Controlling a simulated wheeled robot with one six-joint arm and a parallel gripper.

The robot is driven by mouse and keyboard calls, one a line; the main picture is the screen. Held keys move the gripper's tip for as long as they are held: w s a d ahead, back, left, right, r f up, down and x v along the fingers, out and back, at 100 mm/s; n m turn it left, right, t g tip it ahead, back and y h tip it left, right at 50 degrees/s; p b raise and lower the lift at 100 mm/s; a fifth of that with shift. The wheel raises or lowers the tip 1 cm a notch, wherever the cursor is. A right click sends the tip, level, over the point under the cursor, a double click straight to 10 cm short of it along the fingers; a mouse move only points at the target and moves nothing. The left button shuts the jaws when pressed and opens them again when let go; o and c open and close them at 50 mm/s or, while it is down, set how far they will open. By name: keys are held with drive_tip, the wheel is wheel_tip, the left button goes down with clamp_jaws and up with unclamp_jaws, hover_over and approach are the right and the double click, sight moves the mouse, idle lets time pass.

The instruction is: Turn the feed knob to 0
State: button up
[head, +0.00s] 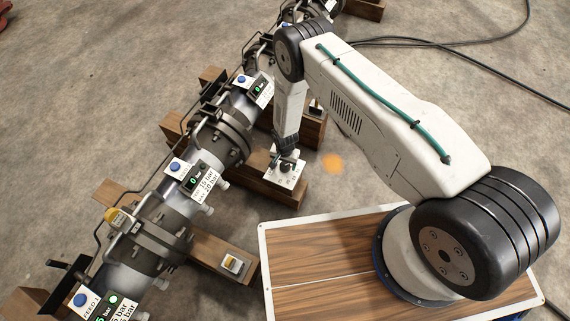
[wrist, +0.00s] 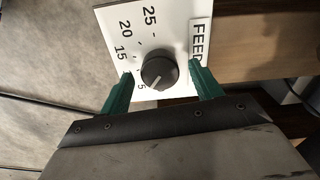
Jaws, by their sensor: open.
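The feed knob (wrist: 159,72) is a round dark knob on a white plate (wrist: 178,25) marked FEED, with 25, 20, 15 and 5 readable. Its light pointer line aims to the lower left in the wrist view, near the 5. The 0 mark is not visible. My gripper (wrist: 160,69) is open, with one green finger on each side of the knob. I cannot tell whether either finger touches it. In the head view the plate (head: 294,179) sits on a wooden block below my gripper (head: 286,158), which partly hides the knob.
A flanged pipe spool (head: 172,215) with valves, small gauges and tags runs diagonally on wooden blocks (head: 225,252) left of my arm. A small switch box (head: 233,265) sits on a nearer block. Black cables (head: 440,41) lie on the concrete floor at the upper right.

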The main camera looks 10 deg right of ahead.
drive_tip(key=shift+f, duration=0.35)
drive_tip(key=c, duration=1)
drive_tip(key=shift+n, duration=0.4)
drive_tip(key=n, duration=0.5)
drive_tip(key=shift+n, duration=0.4)
